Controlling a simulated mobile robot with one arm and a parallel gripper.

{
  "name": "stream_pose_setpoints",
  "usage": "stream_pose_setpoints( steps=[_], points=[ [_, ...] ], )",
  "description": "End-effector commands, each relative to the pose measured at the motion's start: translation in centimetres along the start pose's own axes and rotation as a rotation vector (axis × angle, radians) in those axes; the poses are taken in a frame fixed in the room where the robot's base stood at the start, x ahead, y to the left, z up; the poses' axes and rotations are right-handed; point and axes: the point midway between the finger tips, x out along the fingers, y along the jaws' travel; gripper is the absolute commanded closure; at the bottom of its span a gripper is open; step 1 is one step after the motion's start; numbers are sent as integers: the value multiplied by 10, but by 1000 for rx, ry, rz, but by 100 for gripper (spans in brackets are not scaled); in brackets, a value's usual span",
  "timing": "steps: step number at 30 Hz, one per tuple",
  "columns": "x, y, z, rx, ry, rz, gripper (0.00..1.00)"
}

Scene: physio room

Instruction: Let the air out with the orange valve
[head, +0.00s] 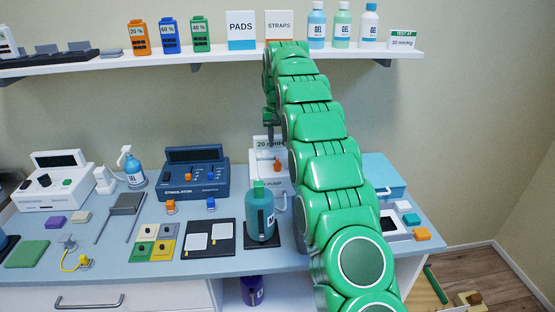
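A white pump unit (256,180) stands on the blue-grey bench behind the teal bottle, partly hidden by my green arm. A small display (268,143) on it reads about "20 mmHg". An orange valve (277,167) shows on its front, just left of my arm. My arm rises from the lower right and bends over near the shelf. My gripper (269,118) hangs down at its end, above the pump and apart from the valve. Its fingers are small and seen edge-on, so I cannot tell if they are open or shut.
A teal bottle (261,222) stands in front of the pump. A dark blue stimulator (195,173) is to the left. A shelf (230,60) with bottles and boxes runs above. A blue box (378,172) and a white tray (394,228) are to the right.

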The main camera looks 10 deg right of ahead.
Motion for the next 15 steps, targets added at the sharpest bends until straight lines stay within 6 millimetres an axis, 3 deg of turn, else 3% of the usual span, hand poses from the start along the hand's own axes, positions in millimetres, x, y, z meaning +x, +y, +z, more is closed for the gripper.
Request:
stream_pose_setpoints(
  steps=[15],
  points=[
    [20,-1,-3,-1,-5,0,64]
  ],
)
